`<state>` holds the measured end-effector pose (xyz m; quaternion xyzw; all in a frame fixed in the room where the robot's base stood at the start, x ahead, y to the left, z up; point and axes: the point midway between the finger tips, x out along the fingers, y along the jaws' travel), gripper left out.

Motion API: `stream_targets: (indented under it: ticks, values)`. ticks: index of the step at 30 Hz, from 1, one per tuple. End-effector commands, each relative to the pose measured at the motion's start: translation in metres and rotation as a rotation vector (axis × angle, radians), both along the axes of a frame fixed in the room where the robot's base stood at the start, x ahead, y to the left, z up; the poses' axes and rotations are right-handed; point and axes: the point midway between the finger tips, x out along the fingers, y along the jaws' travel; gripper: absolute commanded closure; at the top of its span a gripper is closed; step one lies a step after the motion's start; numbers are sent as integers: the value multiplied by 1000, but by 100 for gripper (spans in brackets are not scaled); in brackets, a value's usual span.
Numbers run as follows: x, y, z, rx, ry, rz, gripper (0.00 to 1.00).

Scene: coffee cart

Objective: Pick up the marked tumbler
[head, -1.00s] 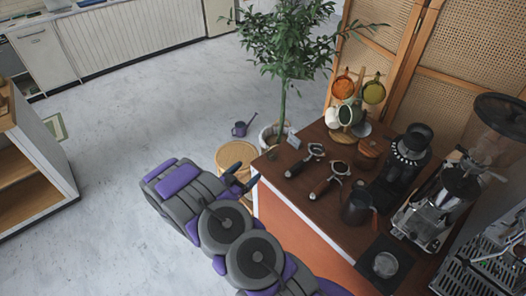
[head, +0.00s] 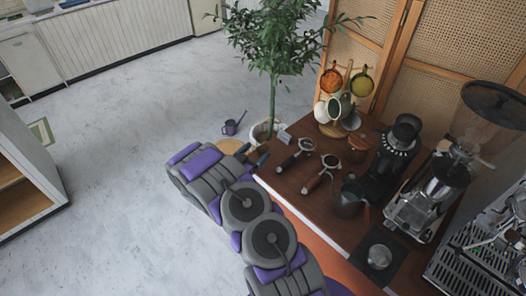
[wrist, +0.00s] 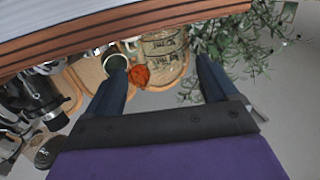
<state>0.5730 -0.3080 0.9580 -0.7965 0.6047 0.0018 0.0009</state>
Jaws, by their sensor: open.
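No marking shows clearly on any cup, so I cannot tell which is the marked tumbler. A cup rack at the back of the cart holds an orange cup (head: 331,81), a yellow-green cup (head: 362,84), a dark green cup (head: 340,106) and white ones. In the wrist view, an orange cup (wrist: 140,76) and a dark green cup (wrist: 115,63) show beyond my fingers. My gripper (head: 256,162) is at the left edge of the cart, well short of the rack. Its fingers, also in the wrist view (wrist: 160,62), are apart with nothing held between them.
A potted plant (head: 272,60) stands behind my gripper.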

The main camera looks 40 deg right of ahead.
Motion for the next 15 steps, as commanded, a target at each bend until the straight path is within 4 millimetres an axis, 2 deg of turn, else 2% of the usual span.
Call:
stream_targets:
  ticks: [8, 15]
  values:
    - [5, -13, -1, -1, -1, 2, 13]
    - [14, -38, -6, 1, -3, 0, 13]
